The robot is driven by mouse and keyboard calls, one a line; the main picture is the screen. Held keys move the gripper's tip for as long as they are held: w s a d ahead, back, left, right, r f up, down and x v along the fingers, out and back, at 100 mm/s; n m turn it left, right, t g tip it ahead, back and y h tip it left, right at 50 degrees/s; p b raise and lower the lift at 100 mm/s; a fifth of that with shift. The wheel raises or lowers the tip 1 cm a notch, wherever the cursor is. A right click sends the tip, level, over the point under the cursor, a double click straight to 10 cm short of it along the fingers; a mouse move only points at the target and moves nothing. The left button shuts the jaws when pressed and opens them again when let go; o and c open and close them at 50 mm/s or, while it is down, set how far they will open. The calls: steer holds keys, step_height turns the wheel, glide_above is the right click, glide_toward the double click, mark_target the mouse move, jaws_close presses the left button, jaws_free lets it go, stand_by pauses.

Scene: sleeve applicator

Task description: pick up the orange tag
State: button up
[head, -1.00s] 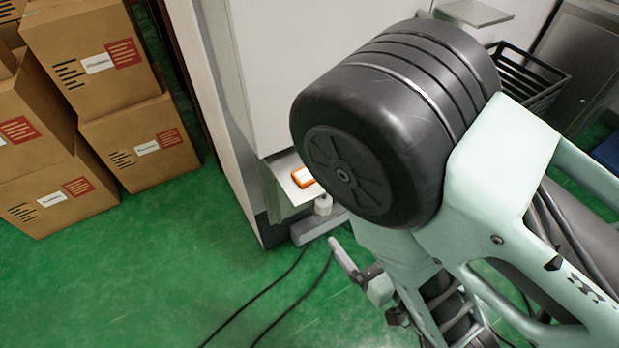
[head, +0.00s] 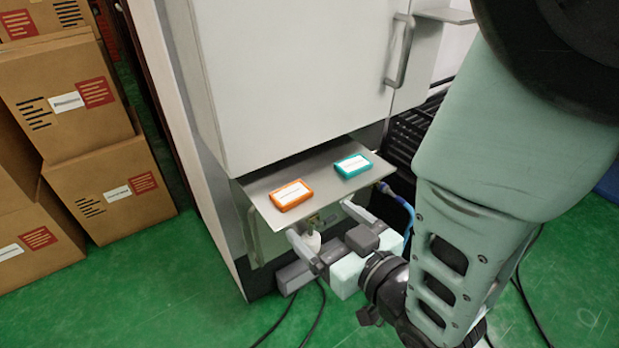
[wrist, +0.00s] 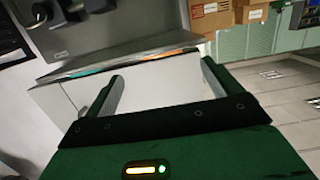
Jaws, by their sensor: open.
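The orange tag (head: 291,195), a small flat block with a white label, lies on the left part of a grey metal shelf (head: 268,182). A teal tag (head: 353,167) lies to its right, apart from it. My gripper (head: 320,221) is open and empty, in front of the shelf's front edge, its two fingers pointing toward the shelf. In the wrist view my gripper (wrist: 160,72) shows both fingers apart, with the shelf edge-on beyond them. The orange tag is a thin strip there (wrist: 165,51), between the fingers in the picture.
A white cabinet (head: 290,70) with a handle (head: 400,50) stands directly above and behind the shelf. Cardboard boxes (head: 115,185) are stacked at the left. A black crate (head: 408,140) stands at the right. Cables lie on the open green floor (head: 180,290).

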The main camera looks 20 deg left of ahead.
mark_target(296, 197)
steer(key=x, duration=0.3)
steer(key=shift+w+a+r, duration=0.1)
steer(key=shift+w+a, duration=0.1)
steer(key=shift+a, duration=0.05)
steer(key=shift+r+p+x, duration=0.2)
steer(key=shift+x, duration=1.15)
steer(key=shift+r+p+x, duration=0.15)
steer(key=shift+r+x, duration=0.1)
steer(key=shift+x, duration=1.1)
steer(key=shift+a+f, duration=0.1)
steer(key=shift+f, duration=0.15)
steer(key=c, duration=1.1)
